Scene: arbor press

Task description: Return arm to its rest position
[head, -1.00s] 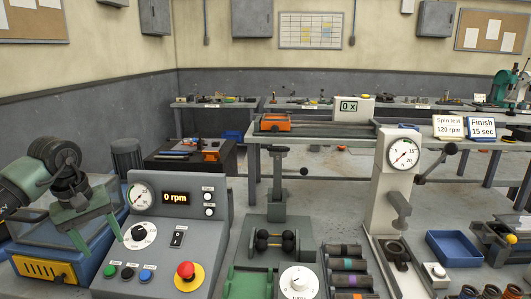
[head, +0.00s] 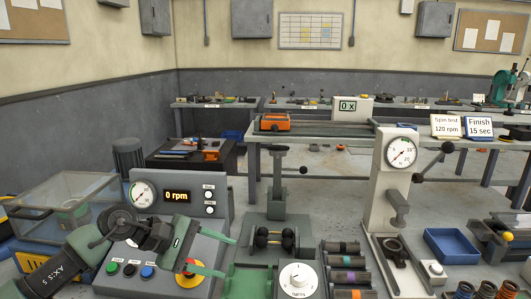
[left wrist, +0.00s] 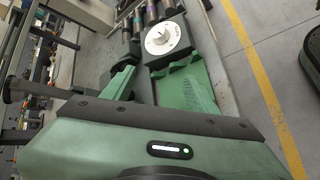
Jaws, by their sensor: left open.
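My left arm comes in from the left, and its green left gripper (head: 214,254) is open and empty over the front right of the control panel (head: 222,198). One finger partly covers the area around the red emergency button (head: 187,270). In the left wrist view the two green fingers (left wrist: 152,78) are spread, with a white dial (left wrist: 163,38) beyond them. The white press column (head: 384,205) with a round gauge (head: 401,152) stands upright at the right, its black-knobbed lever (head: 432,159) angled up to the right. My right gripper is not in view.
A clear-walled box (head: 80,190) is behind my arm. A bench (head: 330,131) stands farther back.

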